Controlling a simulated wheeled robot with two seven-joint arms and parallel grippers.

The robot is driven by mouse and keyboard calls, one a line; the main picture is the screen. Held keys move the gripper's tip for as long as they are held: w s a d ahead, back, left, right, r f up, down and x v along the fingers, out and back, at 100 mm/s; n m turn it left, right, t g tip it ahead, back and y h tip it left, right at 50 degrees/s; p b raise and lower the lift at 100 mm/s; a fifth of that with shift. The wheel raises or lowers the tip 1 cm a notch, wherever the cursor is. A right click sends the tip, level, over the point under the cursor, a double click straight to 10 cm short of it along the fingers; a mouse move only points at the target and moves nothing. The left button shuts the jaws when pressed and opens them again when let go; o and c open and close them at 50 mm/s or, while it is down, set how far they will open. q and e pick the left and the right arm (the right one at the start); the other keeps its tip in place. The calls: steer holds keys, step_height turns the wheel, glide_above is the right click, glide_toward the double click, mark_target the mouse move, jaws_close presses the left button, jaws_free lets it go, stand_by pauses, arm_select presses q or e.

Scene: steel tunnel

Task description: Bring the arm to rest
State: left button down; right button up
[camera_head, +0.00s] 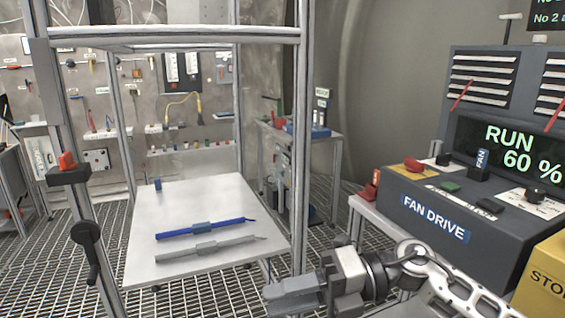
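My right arm (435,268) comes in from the lower right, in front of the fan drive console. Its gripper (275,298) points left, low in the picture, over the grated floor and near the front right of the white table. The fingers are seen from the side and are partly cut off below, so I cannot tell whether they are apart. I see nothing hanging from them. My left arm and gripper are out of view.
A grey frame (305,150) surrounds a white table (205,200) bearing a blue tool (205,228) and a grey tool (210,250). The fan drive console (400,205) at right reads RUN 60 %. A yellow box (545,280) stands at lower right. Grated floor (335,240) lies between table and console.

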steer(key=w+d+f+m+t+h, duration=0.1)
steer(key=d+f+m+t+h, duration=0.3)
steer(key=m+t, duration=0.8)
steer(key=w+d+f+m+t+h, duration=0.15)
steer(key=f+m+t, duration=0.55)
steer(key=m, duration=0.9)
steer(key=s+d+f+m+g+h, duration=0.3)
steer(key=s+d+f+m+h, duration=0.1)
steer(key=s+f, duration=0.3)
steer(key=s+d+f+m+g+h, duration=0.2)
steer(key=s+d+f+m+h, duration=0.2)
steer(key=f, duration=0.6)
steer(key=s+m, duration=0.2)
steer(key=s, duration=0.1)
steer(key=shift+d+f+g, duration=0.3)
steer(key=shift+f+g, duration=0.05)
steer(key=shift+g, duration=0.05)
